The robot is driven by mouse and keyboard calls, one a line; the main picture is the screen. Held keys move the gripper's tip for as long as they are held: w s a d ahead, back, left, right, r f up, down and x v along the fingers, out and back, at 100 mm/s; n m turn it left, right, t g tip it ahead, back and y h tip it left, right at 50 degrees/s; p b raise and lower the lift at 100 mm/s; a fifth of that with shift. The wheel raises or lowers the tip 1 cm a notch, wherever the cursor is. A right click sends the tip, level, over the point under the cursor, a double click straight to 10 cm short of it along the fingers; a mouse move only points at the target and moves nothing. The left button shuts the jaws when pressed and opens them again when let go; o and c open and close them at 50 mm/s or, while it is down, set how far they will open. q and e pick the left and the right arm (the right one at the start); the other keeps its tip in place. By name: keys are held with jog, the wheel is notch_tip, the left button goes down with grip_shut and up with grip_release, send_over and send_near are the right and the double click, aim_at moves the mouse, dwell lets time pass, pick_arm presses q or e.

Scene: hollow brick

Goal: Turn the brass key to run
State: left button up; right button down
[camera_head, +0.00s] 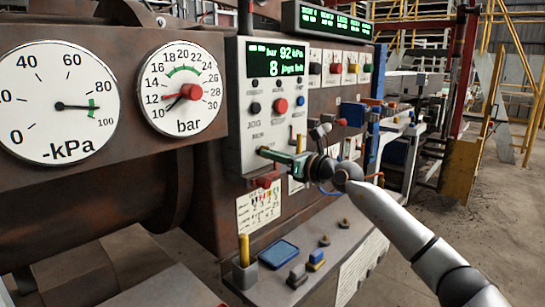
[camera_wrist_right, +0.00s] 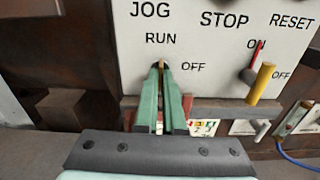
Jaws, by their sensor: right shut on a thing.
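The brass key (camera_wrist_right: 160,65) sits in the lower part of the white control panel (camera_wrist_right: 220,70). It stands below the RUN label and left of the OFF label. My right gripper (camera_wrist_right: 160,75) has its green fingers closed around it, so only a thin part of the key shows between the tips. The key looks roughly upright, toward RUN, but its exact angle is hard to tell. In the head view my right gripper (camera_head: 268,153) reaches the panel's lower left from the right, and its fingers hide the key. My left gripper is not in view.
A red knob (camera_head: 281,105) and black knob (camera_head: 255,108) are above. Below, a shelf (camera_head: 335,235) holds a blue pad (camera_head: 278,254) and a yellow stick (camera_head: 244,250).

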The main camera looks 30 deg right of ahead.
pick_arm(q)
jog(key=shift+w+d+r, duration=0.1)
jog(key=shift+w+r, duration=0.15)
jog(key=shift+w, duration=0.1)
pick_arm(e)
jog(key=shift+n, duration=0.4)
jog(key=c, duration=1)
grip_release()
pick_arm(q)
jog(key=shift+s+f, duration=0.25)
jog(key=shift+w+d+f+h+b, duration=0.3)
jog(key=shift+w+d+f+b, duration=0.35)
jog(key=shift+b, duration=0.9)
pick_arm(e)
jog(key=shift+v, duration=6.3)
